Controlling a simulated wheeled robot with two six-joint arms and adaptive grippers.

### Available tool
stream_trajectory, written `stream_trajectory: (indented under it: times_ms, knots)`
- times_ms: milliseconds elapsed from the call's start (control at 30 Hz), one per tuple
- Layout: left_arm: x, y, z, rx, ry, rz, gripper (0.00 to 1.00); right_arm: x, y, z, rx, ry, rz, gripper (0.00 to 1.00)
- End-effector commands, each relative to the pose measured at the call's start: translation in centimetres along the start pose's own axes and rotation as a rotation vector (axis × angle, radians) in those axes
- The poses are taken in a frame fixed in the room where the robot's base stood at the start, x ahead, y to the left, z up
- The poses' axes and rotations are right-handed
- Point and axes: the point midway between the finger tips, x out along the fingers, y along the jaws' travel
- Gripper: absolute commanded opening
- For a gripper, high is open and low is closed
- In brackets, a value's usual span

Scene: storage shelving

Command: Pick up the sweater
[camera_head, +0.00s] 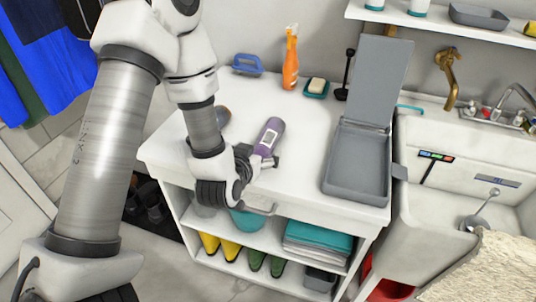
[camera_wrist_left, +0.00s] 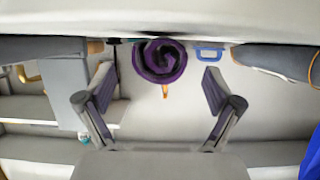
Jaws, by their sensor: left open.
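The sweater appears to be the purple and grey roll (camera_head: 269,137) with a pale label, lying on the white counter. In the left wrist view its spiral end (camera_wrist_left: 160,60) faces me, centred beyond the fingers. My left gripper (camera_head: 268,185) is over the counter's front edge, at the near end of the roll. In the left wrist view this gripper (camera_wrist_left: 157,88) is open, with its fingers apart on either side and nothing between them. Part of the roll's near end is hidden by the gripper in the head view. My right gripper is not in view.
The counter (camera_head: 305,172) also holds an orange spray bottle (camera_head: 290,62), a blue brush (camera_head: 247,64), soap on a teal dish (camera_head: 316,87) and an open grey box (camera_head: 357,165). A sink (camera_head: 430,220) is at right. Shelves below hold folded teal cloth (camera_head: 318,240).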

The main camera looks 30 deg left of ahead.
Motion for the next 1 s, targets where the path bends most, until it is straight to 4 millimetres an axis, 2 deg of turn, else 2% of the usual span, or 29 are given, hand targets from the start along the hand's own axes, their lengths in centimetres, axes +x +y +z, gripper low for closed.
stream_trajectory:
  times_ms: [33,167,400,633,667,800,867,1000]
  knots:
    - [0.3,0.0,0.5,-0.002,0.002,0.001,0.91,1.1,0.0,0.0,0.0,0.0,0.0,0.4]
    - [0.8,0.0,0.2,-0.001,-0.001,0.002,0.91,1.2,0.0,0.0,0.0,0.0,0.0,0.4]
    - [4.8,0.0,0.3,-0.001,0.0,0.003,0.91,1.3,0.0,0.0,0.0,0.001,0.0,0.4]
    - [5.3,0.0,0.3,-0.001,-0.002,0.003,0.91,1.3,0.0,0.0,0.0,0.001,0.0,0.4]
    - [5.3,0.0,0.3,-0.001,-0.002,0.003,0.88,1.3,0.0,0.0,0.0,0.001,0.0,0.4]
    - [5.3,0.0,0.3,-0.001,-0.002,0.003,0.38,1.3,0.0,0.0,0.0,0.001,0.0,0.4]
    - [5.3,0.0,0.3,-0.001,-0.002,0.003,0.18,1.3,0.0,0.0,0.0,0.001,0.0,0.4]
    - [5.3,0.0,0.3,-0.001,0.0,0.003,0.17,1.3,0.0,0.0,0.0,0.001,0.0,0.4]
